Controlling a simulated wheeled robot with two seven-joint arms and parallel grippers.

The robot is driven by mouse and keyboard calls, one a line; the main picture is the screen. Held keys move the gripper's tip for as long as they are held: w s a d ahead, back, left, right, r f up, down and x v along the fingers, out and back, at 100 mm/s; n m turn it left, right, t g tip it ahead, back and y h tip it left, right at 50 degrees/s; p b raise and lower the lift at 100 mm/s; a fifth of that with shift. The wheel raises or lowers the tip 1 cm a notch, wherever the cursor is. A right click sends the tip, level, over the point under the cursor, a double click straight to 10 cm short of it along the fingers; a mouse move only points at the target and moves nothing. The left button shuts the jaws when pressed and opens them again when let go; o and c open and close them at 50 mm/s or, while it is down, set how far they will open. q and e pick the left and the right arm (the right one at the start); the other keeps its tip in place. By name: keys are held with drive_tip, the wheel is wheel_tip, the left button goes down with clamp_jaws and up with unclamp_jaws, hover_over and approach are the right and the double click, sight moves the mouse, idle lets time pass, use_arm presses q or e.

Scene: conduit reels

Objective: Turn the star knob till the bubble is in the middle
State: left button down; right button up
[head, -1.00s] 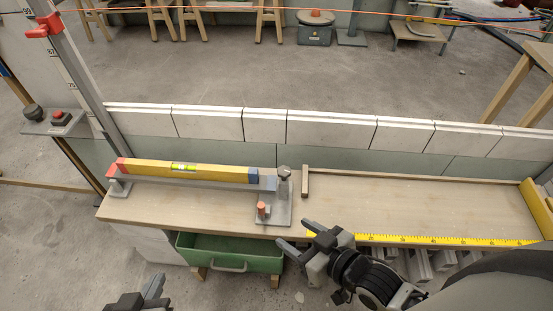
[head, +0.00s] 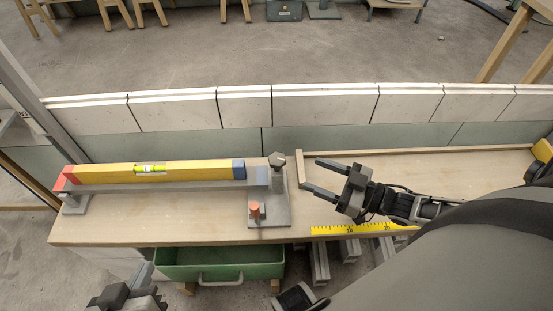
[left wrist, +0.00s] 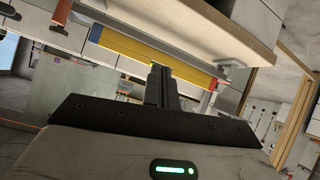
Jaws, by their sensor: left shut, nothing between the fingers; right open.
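The dark star knob (head: 277,160) tops a grey post at the right end of the levelling bar. A yellow spirit level (head: 200,171) with red and blue ends lies along the bar. Its green vial (head: 150,168) shows a pale bubble, too small to place exactly. My right gripper (head: 312,175) is open and empty, right of the knob and apart from it, fingers pointing left. My left gripper (head: 146,274) is low, in front of the bench and left of the green drawer; in the left wrist view its fingers (left wrist: 159,86) are shut, with the level (left wrist: 150,55) beyond.
An orange-topped peg (head: 254,210) stands on the grey base plate before the knob. A wooden strip (head: 302,170) lies between knob and right gripper. The green drawer (head: 220,262) is open below the bench. A yellow tape (head: 350,229) runs along the front edge.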

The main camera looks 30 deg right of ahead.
sight(277, 158)
drive_tip(key=b+x, duration=0.1)
drive_tip(key=x, duration=1)
drive_tip(key=shift+a+f, duration=0.1)
use_arm(q)
drive_tip(key=f, duration=0.3)
drive_tip(key=shift+w+d+g, duration=0.1)
drive_tip(key=shift+d+g, duration=0.2)
drive_tip(key=shift+d, duration=0.05)
drive_tip(key=shift+r, duration=0.1)
use_arm(e)
drive_tip(key=c, duration=1)
use_arm(q)
drive_tip(key=shift+r, duration=0.1)
use_arm(e)
drive_tip(key=shift+o, duration=0.2)
